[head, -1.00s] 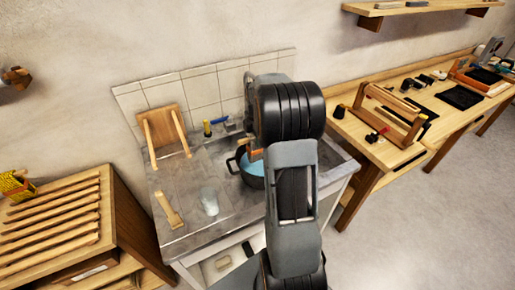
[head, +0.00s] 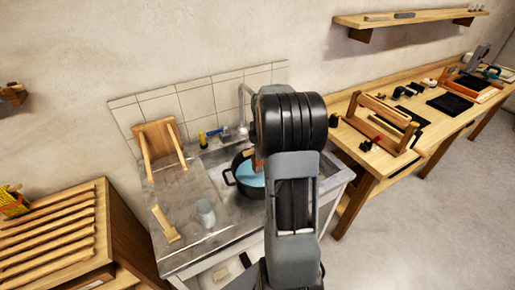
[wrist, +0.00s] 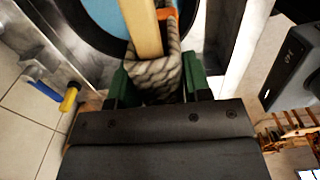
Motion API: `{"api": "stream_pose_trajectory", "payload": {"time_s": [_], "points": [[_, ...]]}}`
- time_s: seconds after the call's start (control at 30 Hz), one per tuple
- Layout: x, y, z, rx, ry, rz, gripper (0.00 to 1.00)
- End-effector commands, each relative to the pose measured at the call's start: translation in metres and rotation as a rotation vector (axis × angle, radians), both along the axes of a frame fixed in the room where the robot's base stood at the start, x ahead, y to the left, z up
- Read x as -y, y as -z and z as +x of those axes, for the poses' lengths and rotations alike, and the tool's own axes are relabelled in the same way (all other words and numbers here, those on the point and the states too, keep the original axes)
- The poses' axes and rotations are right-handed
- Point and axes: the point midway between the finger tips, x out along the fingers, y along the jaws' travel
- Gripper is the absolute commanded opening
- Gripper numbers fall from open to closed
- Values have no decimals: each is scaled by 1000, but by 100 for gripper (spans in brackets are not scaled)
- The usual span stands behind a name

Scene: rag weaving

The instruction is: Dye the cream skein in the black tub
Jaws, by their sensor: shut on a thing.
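The black tub (head: 229,181) stands in the sink, with blue liquid (head: 250,174) inside. In the wrist view, the blue liquid (wrist: 104,14) and the tub's dark rim (wrist: 75,22) lie beyond my gripper. My gripper (wrist: 158,86) has green fingers shut on a twisted, greyish-cream skein (wrist: 156,70). A pale wooden stick (wrist: 141,28) lies across the skein, and an orange band (wrist: 168,13) shows beside it. The skein's far end is hidden, so I cannot tell whether it touches the liquid. In the head view my arm hides the gripper and most of the skein.
A tap (head: 243,105) rises behind the tub. A clear cup (head: 205,212), a wooden piece (head: 164,224) and a wooden stand (head: 158,147) are on the counter to the left. A slatted rack (head: 50,236) is further left. A workbench (head: 372,170) is at right.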

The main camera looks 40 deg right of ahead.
Motion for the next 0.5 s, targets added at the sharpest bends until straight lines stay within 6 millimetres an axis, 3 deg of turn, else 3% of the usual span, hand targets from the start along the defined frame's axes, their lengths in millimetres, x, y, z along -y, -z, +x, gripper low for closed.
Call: {"api": "stream_pose_trajectory", "payload": {"time_s": [0.27, 0.5], "points": [[0, 6, 0, 0, 0, 0, 18], [-1, 36, 0, -2, 0, 1, 18]]}}
